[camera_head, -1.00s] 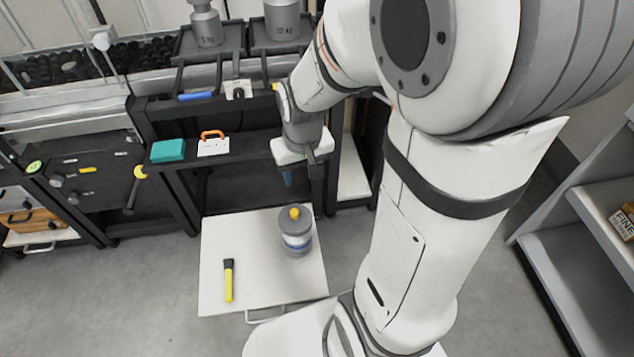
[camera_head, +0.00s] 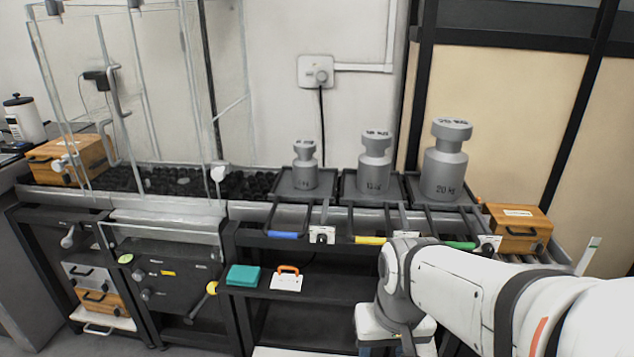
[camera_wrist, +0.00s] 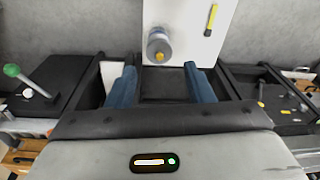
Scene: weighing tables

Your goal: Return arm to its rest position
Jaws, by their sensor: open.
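My arm reaches in from the lower right of the head view, bent at the elbow. Its white and grey wrist end hangs down in front of the dark lower shelf (camera_head: 335,290), right of the orange-handled white card. A grey jar with a yellow knob (camera_wrist: 160,46) and a yellow-and-black tool (camera_wrist: 211,20) rest on a white platform (camera_wrist: 185,14) beyond the fingers.
Three grey weights, small (camera_head: 305,166), middle (camera_head: 374,162) and large (camera_head: 444,160), stand on dark trays behind my wrist. A teal block (camera_head: 243,275) and the white card (camera_head: 287,281) lie left of my wrist.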

